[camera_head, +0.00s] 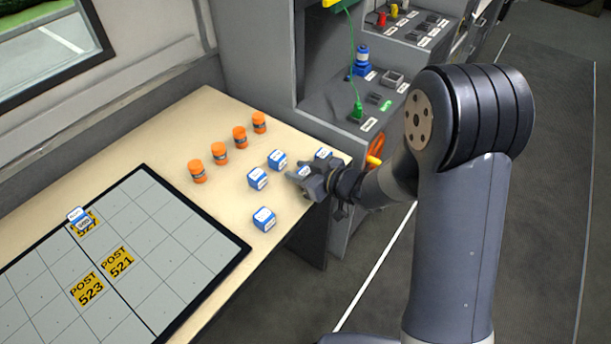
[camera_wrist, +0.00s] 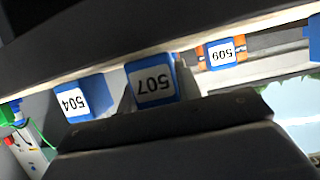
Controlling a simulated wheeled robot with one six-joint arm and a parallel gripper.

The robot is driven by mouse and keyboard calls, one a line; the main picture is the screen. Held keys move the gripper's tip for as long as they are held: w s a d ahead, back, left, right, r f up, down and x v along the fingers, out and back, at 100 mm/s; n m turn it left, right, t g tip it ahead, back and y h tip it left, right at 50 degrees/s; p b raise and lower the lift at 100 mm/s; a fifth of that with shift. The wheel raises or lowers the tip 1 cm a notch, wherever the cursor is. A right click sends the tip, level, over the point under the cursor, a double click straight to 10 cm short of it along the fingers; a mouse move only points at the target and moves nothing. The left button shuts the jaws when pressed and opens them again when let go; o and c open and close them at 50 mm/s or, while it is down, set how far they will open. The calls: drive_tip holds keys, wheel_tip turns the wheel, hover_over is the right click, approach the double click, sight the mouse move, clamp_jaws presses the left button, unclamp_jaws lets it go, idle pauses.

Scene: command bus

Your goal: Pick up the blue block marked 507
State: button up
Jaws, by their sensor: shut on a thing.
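The blue block marked 507 (camera_wrist: 153,82) is in the middle of the wrist view, its white label upside down, between the dark jaws of my gripper. My gripper (camera_head: 302,178) is shut on it near the table's right edge in the head view. There, only a small blue and white part of the held block (camera_head: 304,171) shows. I cannot tell whether it touches the table. A blue block marked 504 (camera_wrist: 80,98) is to its left in the wrist view, and one marked 509 (camera_wrist: 221,52) to its right. Both stand apart from it.
Other blue blocks (camera_head: 257,178) (camera_head: 264,218) stand left of my gripper on the table (camera_head: 215,115); another (camera_head: 323,154) is just behind it. Several orange canisters (camera_head: 219,153) form a row. A gridded board (camera_head: 150,205) lies left, with a block (camera_head: 78,216). A grey console (camera_head: 340,95) is behind.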

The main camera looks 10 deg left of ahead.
drive_tip(key=c, duration=0.3)
drive_tip(key=shift+r, duration=0.1)
